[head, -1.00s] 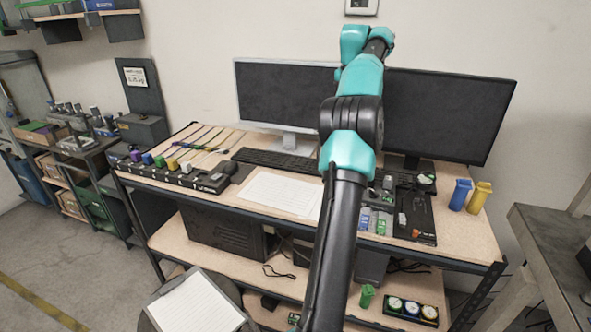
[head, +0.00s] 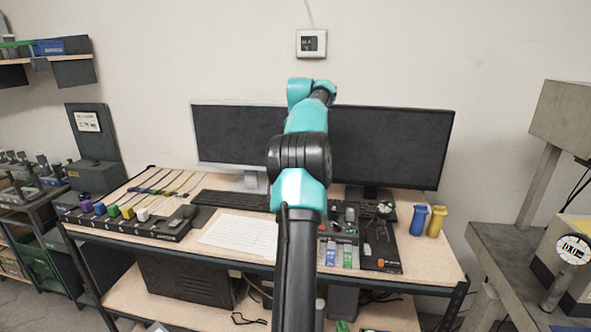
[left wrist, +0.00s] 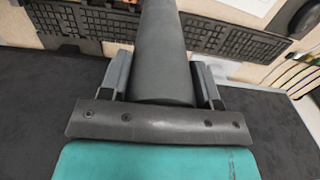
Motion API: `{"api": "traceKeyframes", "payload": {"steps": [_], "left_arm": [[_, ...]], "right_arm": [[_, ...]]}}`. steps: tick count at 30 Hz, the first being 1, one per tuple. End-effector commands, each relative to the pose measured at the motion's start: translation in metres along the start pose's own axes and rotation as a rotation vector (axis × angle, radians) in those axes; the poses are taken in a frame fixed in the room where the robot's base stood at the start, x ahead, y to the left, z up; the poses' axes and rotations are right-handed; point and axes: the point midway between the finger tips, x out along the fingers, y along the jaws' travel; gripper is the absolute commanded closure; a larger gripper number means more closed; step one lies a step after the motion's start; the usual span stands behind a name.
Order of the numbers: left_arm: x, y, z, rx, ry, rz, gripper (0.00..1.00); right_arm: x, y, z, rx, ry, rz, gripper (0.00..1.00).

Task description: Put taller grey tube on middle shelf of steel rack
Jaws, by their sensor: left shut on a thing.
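In the left wrist view my left gripper (left wrist: 163,78) is shut on a thick dark grey tube (left wrist: 163,45), which runs away from the jaws towards the top edge. Its far end is cut off or out of sight. In the head view my arm reaches up over the desk to the monitors; its gripper and the tube are hidden behind the arm. My right gripper is not in view. A dark-framed shelf unit (head: 38,218) stands at the far left; I cannot tell if it is the steel rack. No second grey tube can be made out.
Two monitors (head: 395,145) stand at the back of the desk, with a keyboard (head: 232,200) in front. Blue (head: 418,220) and yellow (head: 437,221) cups stand on the desk's right. A grey bench (head: 515,250) with a dial gauge (head: 573,250) is at right.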

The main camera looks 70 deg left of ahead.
Motion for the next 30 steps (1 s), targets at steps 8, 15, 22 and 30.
{"api": "traceKeyframes", "payload": {"steps": [8,15,22,30], "left_arm": [[0.023,-0.001,0.0,-0.001,0.002,-0.001,1.0],[0.024,0.0,0.0,0.0,0.003,-0.001,1.0],[0.033,-0.001,0.0,0.0,0.002,-0.001,1.0],[0.063,0.0,0.0,0.001,0.002,-0.001,1.0]], "right_arm": [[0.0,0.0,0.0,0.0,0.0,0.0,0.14],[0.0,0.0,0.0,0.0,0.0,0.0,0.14],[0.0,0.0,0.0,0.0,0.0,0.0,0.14],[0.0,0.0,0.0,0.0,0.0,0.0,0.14]]}}
